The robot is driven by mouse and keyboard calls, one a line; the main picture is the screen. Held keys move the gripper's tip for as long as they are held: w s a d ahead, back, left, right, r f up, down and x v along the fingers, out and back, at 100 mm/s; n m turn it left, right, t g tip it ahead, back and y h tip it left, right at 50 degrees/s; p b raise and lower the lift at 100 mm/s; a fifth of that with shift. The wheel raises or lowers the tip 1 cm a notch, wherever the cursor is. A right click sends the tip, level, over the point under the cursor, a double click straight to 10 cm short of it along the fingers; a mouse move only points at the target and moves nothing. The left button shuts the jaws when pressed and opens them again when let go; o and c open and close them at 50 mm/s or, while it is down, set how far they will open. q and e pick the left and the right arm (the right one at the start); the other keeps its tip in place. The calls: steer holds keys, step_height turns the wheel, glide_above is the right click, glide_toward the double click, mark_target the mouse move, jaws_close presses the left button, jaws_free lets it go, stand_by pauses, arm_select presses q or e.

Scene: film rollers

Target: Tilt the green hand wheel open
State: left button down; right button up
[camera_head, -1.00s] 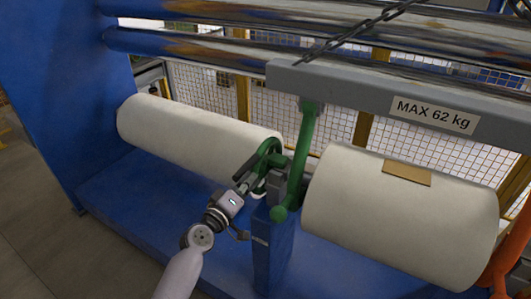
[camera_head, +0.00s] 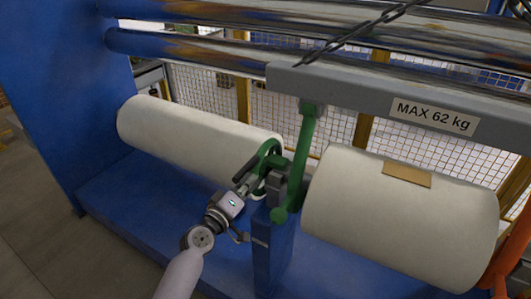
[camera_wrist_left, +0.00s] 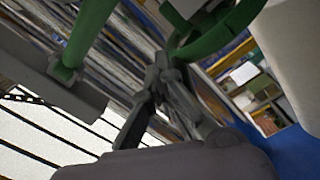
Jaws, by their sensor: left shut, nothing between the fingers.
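The green hand wheel (camera_head: 268,154) is at the inner end of the left white roll, on top of the blue post. It is partly hidden by my left gripper, which is shut and empty beside it. In the left wrist view part of the wheel's green rim (camera_wrist_left: 222,38) shows at the upper right, beyond the fingers (camera_wrist_left: 163,72). I cannot tell whether the fingers touch the rim. My right gripper is not in view.
A green lever (camera_head: 297,165) hangs just right of the wheel, under the grey beam (camera_head: 350,85). White rolls lie left (camera_head: 185,135) and right (camera_head: 400,225). The blue post (camera_head: 272,250) stands below. A chain (camera_head: 350,35) crosses above.

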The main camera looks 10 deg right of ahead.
arm_select(q)
steer(key=shift+w+a+f, duration=0.1)
steer(key=shift+w+a, duration=0.1)
steer(key=shift+a, duration=0.1)
steer(key=shift+w+a+f+b, duration=0.2)
steer(key=shift+w+a+b, duration=0.15)
steer(key=shift+a+b, duration=0.25)
steer(key=shift+w+a+f+b, duration=0.2)
steer(key=shift+w+a+b, duration=0.2)
steer(key=shift+b, duration=0.35)
steer(key=shift+w+a, duration=0.1)
steer(key=shift+a, duration=0.1)
steer(key=shift+d, duration=0.15)
steer(key=d+p+v, duration=0.1)
steer(key=v, duration=0.8)
steer(key=shift+s+p, duration=0.4)
steer(key=shift+s, duration=0.1)
stand_by(0.3)
